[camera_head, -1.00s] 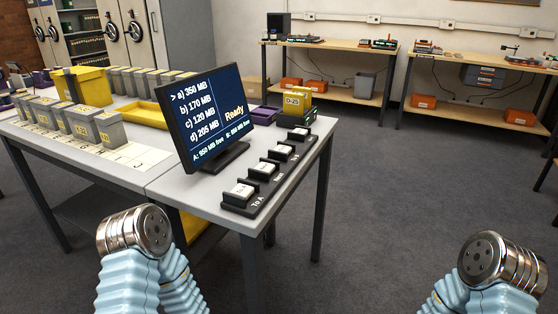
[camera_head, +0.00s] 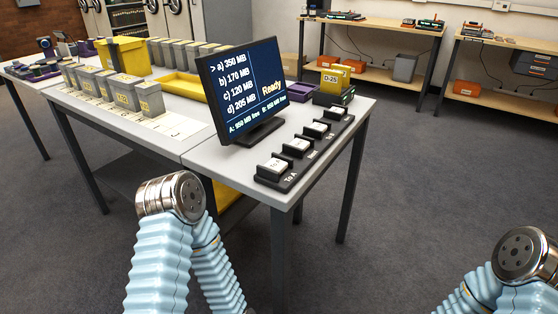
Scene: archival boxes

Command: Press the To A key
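The To A key (camera_head: 273,165) is a pale key on a black base, nearest in a row of several keys along the table's right edge. Its label "To A" shows on the base beside it. The monitor (camera_head: 243,91) behind the keys reads "Ready", lists a) 350 MB to d) 205 MB, and has the ">" mark at a). My two arms show only as metal joints with light blue sleeves at the lower left and lower right. Neither gripper is in view, and nothing visible of mine touches the keys.
The grey table (camera_head: 225,160) also holds grey boxes (camera_head: 148,99), yellow trays (camera_head: 185,86) and a yellow D-25 box (camera_head: 333,79) beyond the keys. Workbenches (camera_head: 375,65) stand at the back wall. The floor (camera_head: 430,180) right of the table is clear.

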